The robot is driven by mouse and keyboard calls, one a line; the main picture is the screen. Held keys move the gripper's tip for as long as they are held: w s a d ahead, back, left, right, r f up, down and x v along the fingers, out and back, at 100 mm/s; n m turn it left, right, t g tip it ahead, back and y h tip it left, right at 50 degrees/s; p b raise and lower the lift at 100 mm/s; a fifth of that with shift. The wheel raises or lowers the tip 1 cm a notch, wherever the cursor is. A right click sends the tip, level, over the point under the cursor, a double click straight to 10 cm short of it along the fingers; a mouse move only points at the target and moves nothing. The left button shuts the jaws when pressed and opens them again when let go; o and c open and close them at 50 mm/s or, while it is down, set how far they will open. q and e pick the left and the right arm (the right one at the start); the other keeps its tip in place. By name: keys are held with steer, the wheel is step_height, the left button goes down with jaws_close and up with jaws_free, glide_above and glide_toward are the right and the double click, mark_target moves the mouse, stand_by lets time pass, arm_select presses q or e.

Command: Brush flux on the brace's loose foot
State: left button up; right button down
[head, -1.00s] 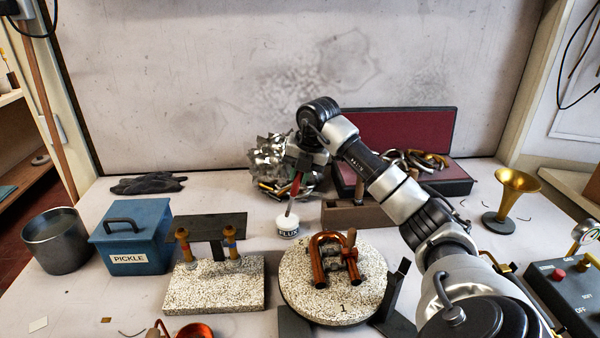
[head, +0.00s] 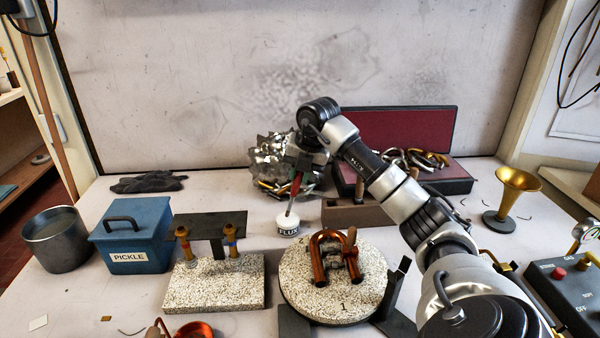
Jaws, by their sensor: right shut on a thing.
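My right gripper (head: 300,171) hangs over the middle of the bench, shut on the red handle of a flux brush (head: 294,190). The brush points down, its lower end at the mouth of the white flux jar (head: 288,225); its tip is hidden there. A copper-coloured bent tube assembly with a brace (head: 334,256) lies on the round speckled turntable (head: 345,307), in front of the jar and to its right. I cannot make out which brace foot is loose. My left gripper does not show.
A speckled block (head: 213,291) with two upright fittings stands left of the turntable. Further left are the blue pickle box (head: 130,236) and a metal pot (head: 57,240). A wooden block (head: 350,216) stands right of the jar.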

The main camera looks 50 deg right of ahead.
steer(key=shift+f, duration=0.45)
stand_by(0.6)
step_height(320, 180, up, 7)
steer(key=p, duration=0.6)
steer(key=shift+r, duration=0.1)
stand_by(0.9)
